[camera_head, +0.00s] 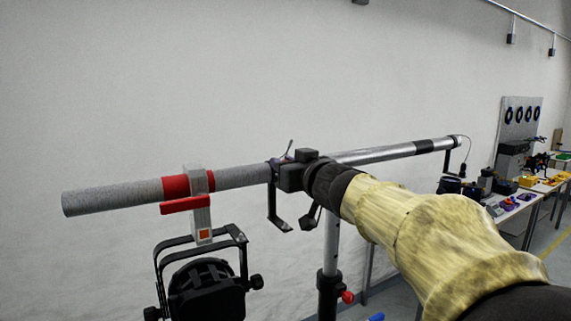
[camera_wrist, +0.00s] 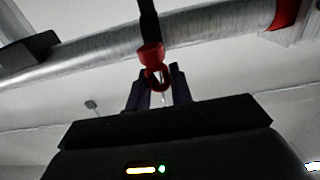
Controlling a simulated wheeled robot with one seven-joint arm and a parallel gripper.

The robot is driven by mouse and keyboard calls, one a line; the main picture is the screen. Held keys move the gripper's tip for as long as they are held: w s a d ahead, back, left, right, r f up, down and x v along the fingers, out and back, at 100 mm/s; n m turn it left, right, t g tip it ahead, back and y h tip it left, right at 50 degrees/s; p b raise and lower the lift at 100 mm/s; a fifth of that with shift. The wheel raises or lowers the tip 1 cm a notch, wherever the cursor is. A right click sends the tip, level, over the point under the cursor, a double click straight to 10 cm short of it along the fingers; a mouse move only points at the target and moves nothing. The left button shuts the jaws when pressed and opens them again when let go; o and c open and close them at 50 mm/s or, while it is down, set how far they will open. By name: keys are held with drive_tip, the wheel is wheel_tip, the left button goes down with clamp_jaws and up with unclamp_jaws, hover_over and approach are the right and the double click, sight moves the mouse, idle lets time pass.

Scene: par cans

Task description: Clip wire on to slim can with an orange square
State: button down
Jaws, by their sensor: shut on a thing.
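The slim can (camera_head: 205,288) is black and hangs in its yoke at the left in the head view. Its grey clamp (camera_head: 201,214) with an orange square grips the horizontal bar at a red band. My gripper (camera_wrist: 158,78) is shut on a red clip (camera_wrist: 152,62) in the wrist view, with a black strap or wire (camera_wrist: 148,20) running up from it across the bar. In the head view my gripper (camera_head: 284,160) is at the bar, right of the clamp and apart from it. My wrist hides most of the wire there.
The long grey bar (camera_head: 110,197) crosses the view, borne by an upright stand (camera_head: 330,245) with a red knob. A black hook-shaped bracket (camera_head: 277,212) hangs under the bar beside my gripper. Workbenches (camera_head: 515,215) with tools stand at far right.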

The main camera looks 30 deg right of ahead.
drive_tip(key=shift+f+b, duration=2.95)
drive_tip(key=shift+f, duration=0.9)
drive_tip(key=shift+a, duration=0.1)
drive_tip(key=shift+s+a+f+b, duration=0.1)
drive_tip(key=shift+a+b, duration=1.2)
drive_tip(key=shift+a, duration=1.3)
drive_tip(key=shift+s+a+f+b, duration=0.1)
drive_tip(key=shift+a+b, duration=1.2)
drive_tip(key=shift+a, duration=1.3)
drive_tip(key=shift+f, duration=0.25)
